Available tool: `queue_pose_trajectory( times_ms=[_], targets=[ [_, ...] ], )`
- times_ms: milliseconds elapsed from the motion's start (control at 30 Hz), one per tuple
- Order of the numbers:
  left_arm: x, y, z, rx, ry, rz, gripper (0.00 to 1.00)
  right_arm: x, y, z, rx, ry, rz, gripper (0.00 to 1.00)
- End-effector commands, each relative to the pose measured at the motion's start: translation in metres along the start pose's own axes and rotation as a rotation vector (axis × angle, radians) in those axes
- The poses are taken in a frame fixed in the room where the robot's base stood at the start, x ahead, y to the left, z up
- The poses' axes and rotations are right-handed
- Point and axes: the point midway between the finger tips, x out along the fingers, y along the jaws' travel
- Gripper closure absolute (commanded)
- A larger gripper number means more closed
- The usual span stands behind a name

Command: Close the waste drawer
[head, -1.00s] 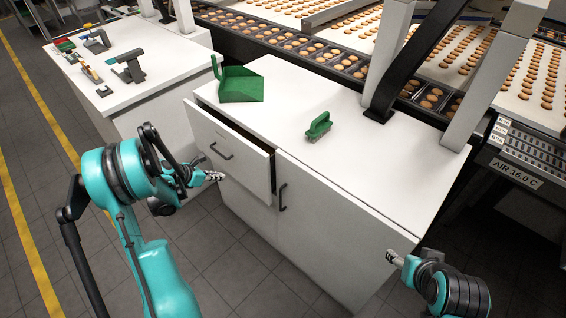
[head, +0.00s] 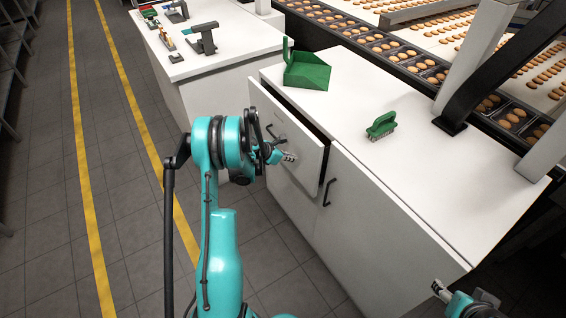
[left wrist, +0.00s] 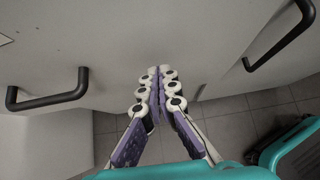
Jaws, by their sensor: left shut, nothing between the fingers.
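The waste drawer (head: 290,140) is a white drawer at the top left of the white cabinet, pulled part way out, with a dark gap behind its front panel. Its black handle (head: 277,132) also shows at the left of the left wrist view (left wrist: 50,98). My left gripper (head: 289,157) is shut and empty at the lower right part of the drawer front, beside the handle; in the left wrist view its fingertips (left wrist: 161,70) meet over the pale panel. Whether they touch it I cannot tell. My right gripper (head: 439,288) is low at the right, by the cabinet's front corner, its jaws unclear.
A green dustpan (head: 307,72) and a green brush (head: 381,125) lie on the cabinet top (head: 350,90). A cabinet door with a black handle (head: 328,192) is right of and below the drawer. A white side table (head: 225,52) stands behind left. The floor at left is clear.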

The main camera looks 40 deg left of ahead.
Motion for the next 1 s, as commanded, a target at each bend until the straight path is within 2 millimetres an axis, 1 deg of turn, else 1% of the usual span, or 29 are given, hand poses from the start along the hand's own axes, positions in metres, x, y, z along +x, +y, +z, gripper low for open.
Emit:
queue_pose_trajectory(
  times_ms=[133,467,567,767,1000],
  targets=[
    [0.005,0.000,0.005,0.001,0.000,0.000,1.00,0.002,0.000,0.001,0.000,0.000,0.000,0.42],
    [0.005,0.000,0.006,0.000,0.000,0.000,1.00,0.002,0.000,0.001,0.000,0.000,0.000,0.42],
    [0.011,0.000,0.010,0.001,0.000,-0.001,1.00,0.002,0.000,0.002,0.000,0.000,0.000,0.42],
    [0.036,-0.001,0.032,0.002,-0.001,-0.002,1.00,0.005,0.000,0.004,0.000,0.000,0.000,0.42],
    [0.035,0.001,0.032,-0.001,0.000,0.000,1.00,0.004,0.000,0.003,0.000,0.000,0.000,0.42]
  ],
)
